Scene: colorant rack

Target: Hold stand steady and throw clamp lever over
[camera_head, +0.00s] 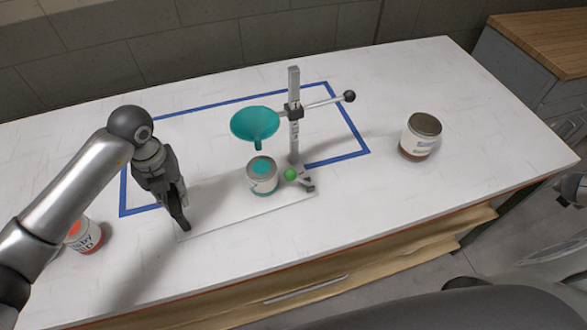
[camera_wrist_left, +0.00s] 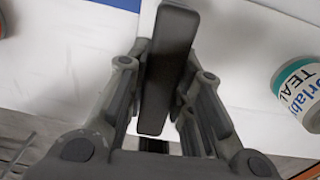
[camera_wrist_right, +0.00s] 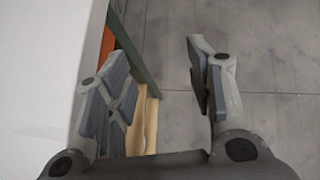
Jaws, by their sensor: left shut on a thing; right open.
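The stand has an upright grey post (camera_head: 294,140) on a pale base plate (camera_head: 222,222). A clamp on the post carries a teal funnel (camera_head: 254,124) and a lever with a black ball knob (camera_head: 349,96), which points right. A green ball (camera_head: 290,174) is low on the post. A teal-topped can (camera_head: 263,182) stands on the plate below the funnel; its label shows in the left wrist view (camera_wrist_left: 298,85). My left gripper (camera_head: 180,218) is shut on a dark bar (camera_wrist_left: 168,75) at the plate's left end. My right gripper (camera_wrist_right: 158,60) is open and empty beside the table edge.
A red-labelled can (camera_head: 85,236) is partly behind my left arm. A blue tape outline (camera_head: 345,157) marks the white table. The table between stand and right-hand can is clear.

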